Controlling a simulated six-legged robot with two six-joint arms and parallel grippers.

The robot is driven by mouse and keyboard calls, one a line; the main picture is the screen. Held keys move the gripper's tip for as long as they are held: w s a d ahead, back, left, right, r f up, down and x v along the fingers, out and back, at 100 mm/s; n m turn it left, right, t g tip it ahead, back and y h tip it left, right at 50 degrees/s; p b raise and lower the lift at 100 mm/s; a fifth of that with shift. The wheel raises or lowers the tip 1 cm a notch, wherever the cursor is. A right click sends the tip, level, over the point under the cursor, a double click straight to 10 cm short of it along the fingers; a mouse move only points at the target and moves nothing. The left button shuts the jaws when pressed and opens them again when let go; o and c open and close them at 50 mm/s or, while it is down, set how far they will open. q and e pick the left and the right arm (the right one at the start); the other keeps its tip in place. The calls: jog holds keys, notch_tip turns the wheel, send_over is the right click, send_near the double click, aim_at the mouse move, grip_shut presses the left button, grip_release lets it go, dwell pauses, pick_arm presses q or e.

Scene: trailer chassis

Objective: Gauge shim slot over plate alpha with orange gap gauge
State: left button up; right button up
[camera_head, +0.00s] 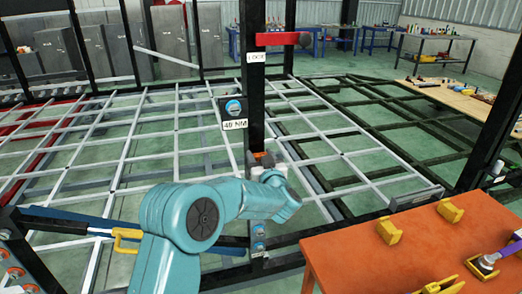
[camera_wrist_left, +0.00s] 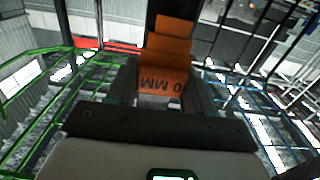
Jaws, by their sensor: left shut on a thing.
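My left gripper (camera_head: 274,176) is at the end of my teal arm, close in front of the black upright post (camera_head: 255,85) in the head view. In the left wrist view my left gripper (camera_wrist_left: 160,92) is shut on the orange gap gauge (camera_wrist_left: 168,52), a stepped block with dark lettering ending in "0 MM". A small orange patch of the gauge (camera_head: 263,156) shows against the post in the head view. The gauge points away from the gripper toward a dark part; contact cannot be told. Plate alpha and the shim slot cannot be made out. My right gripper is not in view.
The post carries a "40 NM" label (camera_head: 235,125), a blue bolt head (camera_head: 233,107) and a red lever (camera_head: 284,39). A grey grid frame (camera_head: 150,150) spreads behind. An orange table (camera_head: 350,255) with yellow holders (camera_head: 389,231) stands at the front right.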

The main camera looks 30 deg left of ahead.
pick_arm(q)
jog(key=shift+a+r, duration=0.15)
jog(key=shift+r, duration=0.05)
dwell(0.3)
jog(key=shift+f, duration=0.25)
jog(key=shift+f+b, duration=2.2)
jog(key=shift+f, duration=0.4)
jog(key=shift+f+b, duration=1.25)
jog(key=shift+f, duration=0.2)
dwell(0.4)
jog(key=shift+r+p, duration=3.05)
jog(key=shift+r, duration=1)
